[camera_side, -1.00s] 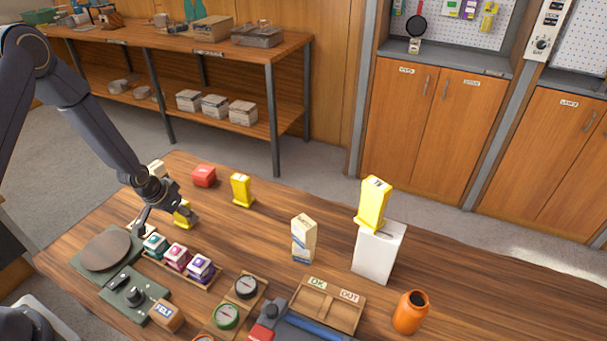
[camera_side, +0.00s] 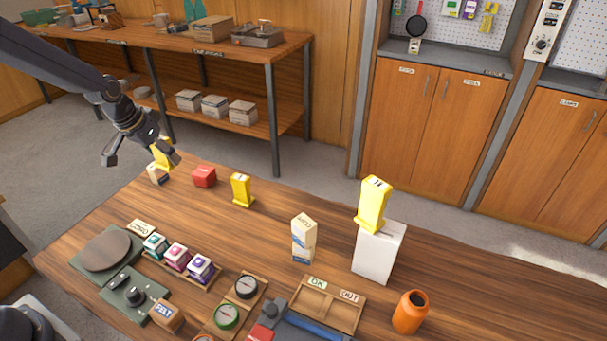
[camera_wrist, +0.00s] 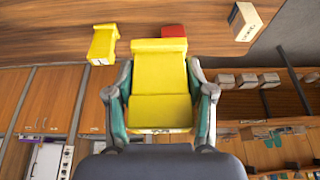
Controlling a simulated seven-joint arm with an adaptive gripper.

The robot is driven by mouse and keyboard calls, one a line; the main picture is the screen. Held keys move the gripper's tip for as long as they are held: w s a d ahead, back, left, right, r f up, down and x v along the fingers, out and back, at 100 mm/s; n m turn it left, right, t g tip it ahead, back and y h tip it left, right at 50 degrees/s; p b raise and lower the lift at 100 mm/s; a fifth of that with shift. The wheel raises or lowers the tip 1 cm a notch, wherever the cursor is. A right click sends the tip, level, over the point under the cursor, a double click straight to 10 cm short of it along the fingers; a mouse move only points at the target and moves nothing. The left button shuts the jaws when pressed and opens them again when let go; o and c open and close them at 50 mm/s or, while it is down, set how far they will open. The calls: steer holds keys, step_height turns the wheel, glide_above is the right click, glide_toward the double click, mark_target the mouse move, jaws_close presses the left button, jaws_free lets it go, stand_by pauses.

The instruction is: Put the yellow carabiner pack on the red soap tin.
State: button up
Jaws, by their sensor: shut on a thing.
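My gripper (camera_side: 142,158) is shut on a yellow carabiner pack (camera_side: 162,152), held above the table's far left edge. The pack (camera_wrist: 159,80) fills the space between my two fingers in the wrist view. The red soap tin (camera_side: 204,177) stands on the table to the right of and below my gripper in the side view. In the wrist view the red tin (camera_wrist: 174,30) is partly hidden behind the held pack. A second yellow pack (camera_side: 241,190) stands right of the tin, and a third (camera_side: 373,204) stands on a white box (camera_side: 378,252).
A small cream box (camera_side: 157,175) stands just below the held pack in the picture. A taller cream carton (camera_side: 303,240) stands mid-table. A row of small tins (camera_side: 177,257), a scale plate (camera_side: 106,250) and an orange jar (camera_side: 410,312) are nearer. Table between tin and row is clear.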

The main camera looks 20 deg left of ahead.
steer(key=w+a+f, duration=0.2)
steer(key=w+f, duration=0.1)
steer(key=w, duration=0.5)
glide_above(206, 168)
steer(key=s, duration=0.2)
steer(key=f, duration=0.6)
steer(key=shift+w+d, duration=0.1)
steer(key=shift+w, duration=0.1)
steer(key=shift+w+f, duration=0.1)
steer(key=shift+f, duration=1.55)
steer(key=shift+f, duration=0.15)
steer(key=o, duration=1.3)
steer(key=shift+c, duration=0.2)
